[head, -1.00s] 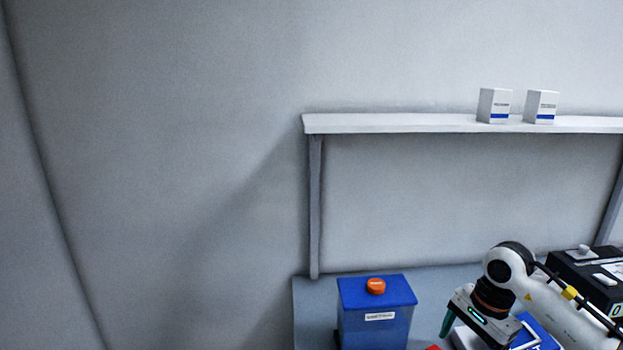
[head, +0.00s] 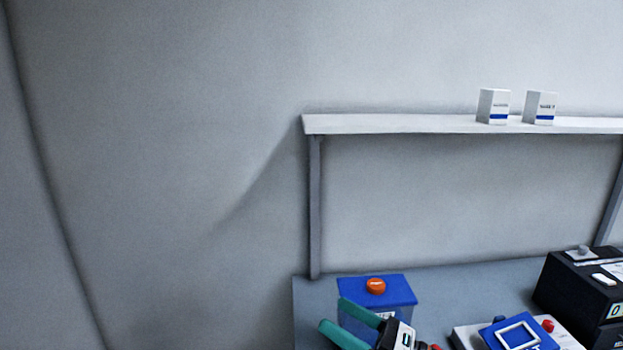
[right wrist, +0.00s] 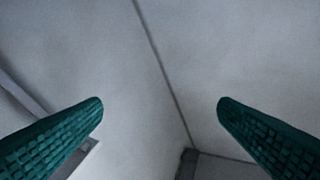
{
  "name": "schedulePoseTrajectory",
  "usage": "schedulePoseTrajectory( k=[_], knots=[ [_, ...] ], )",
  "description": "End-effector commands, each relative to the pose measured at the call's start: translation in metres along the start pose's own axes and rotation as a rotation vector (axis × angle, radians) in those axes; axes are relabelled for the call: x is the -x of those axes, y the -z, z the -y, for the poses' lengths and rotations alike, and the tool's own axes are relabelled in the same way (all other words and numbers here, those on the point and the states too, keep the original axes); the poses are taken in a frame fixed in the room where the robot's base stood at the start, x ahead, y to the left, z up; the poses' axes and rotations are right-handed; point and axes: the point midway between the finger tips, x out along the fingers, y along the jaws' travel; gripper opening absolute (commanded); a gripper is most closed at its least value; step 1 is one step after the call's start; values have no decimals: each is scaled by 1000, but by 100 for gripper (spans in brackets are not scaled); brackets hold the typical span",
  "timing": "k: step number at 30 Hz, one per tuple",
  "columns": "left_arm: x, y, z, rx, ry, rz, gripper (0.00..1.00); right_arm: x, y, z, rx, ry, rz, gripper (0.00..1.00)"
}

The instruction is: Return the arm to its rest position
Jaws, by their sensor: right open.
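My right gripper (head: 334,316) shows at the bottom of the head view, in front of the blue box with the orange knob. Its two green fingers point up and left and stand apart with nothing between them. Most of my right arm is below the frame of the head view. My left gripper is not in view.
The blue box (head: 395,288) stands on the grey bench (head: 460,290). A blue-framed device (head: 480,335) and a black instrument (head: 570,295) stand to the right. A shelf (head: 400,124) above holds two white boxes (head: 494,106) (head: 541,107). The wall at left is clear.

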Motion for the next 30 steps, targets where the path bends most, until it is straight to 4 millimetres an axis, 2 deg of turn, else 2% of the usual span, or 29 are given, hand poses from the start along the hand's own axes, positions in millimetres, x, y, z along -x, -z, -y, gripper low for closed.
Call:
schedulePoseTrajectory(
  k=[4, 8, 11, 14, 16, 20, 24, 30],
  knots=[
    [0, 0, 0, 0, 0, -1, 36, 23, 21, -18, -387, -178, -295, 83],
    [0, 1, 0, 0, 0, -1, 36, 60, 21, -44, -733, -352, -540, 83],
    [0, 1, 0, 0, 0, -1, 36, 97, 5, -64, -995, -501, -720, 83],
    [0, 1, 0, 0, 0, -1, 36, 137, -23, -77, -1249, -662, -894, 83],
    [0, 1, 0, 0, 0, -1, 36, 166, -50, -80, -1420, -785, -1013, 83],
    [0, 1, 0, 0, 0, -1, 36, 217, -105, -68, -1703, -1026, -1220, 83],
    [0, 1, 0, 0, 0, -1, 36, 258, -156, -38, -1923, -1272, -1397, 83],
    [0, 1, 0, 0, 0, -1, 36, 293, -203, 11, -2097, -1559, -1561, 83]
  ],
)
